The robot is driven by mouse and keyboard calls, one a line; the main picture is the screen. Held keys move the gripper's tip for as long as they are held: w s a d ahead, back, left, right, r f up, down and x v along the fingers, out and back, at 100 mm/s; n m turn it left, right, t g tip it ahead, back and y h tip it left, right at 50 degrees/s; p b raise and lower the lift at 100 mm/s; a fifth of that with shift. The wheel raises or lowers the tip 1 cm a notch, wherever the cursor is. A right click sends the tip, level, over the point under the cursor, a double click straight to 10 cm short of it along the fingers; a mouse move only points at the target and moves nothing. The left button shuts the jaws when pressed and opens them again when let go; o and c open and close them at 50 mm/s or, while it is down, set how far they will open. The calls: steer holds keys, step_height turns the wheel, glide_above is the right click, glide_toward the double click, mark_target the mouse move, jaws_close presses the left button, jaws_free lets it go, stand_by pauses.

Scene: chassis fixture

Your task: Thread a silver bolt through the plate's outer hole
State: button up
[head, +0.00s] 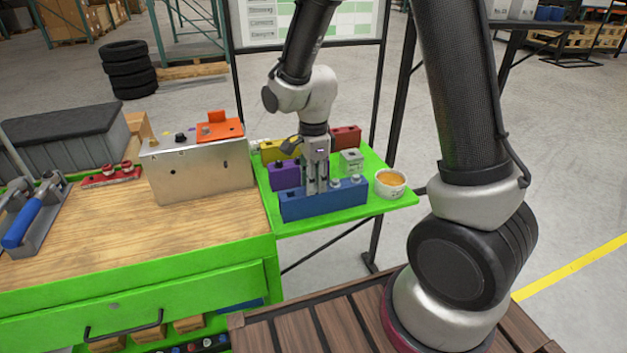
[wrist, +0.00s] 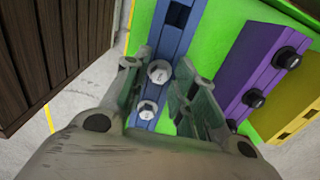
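The silver plate (head: 202,172) stands upright on the workbench, with two small dark holes near its left and right parts. The blue block (head: 323,206) sits on the green side shelf and holds silver bolts (head: 337,183); an empty socket shows at its left end. My gripper (head: 316,190) points down over the block, left of the visible bolts. In the wrist view my gripper (wrist: 158,68) is open, its fingers on either side of the blue block (wrist: 172,38). A silver bolt head (wrist: 160,72) lies between the fingertips, with another bolt (wrist: 146,110) nearer the palm. Contact cannot be told.
Purple (head: 283,174), yellow (head: 279,150) and red (head: 346,137) blocks stand behind the blue block. A grey block (head: 351,161) and a round tub (head: 390,184) are to the right. An orange part (head: 220,130) is on the plate's top. The bench front (head: 150,230) is clear.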

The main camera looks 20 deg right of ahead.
jaws_close()
steer(key=shift+r, duration=3.5)
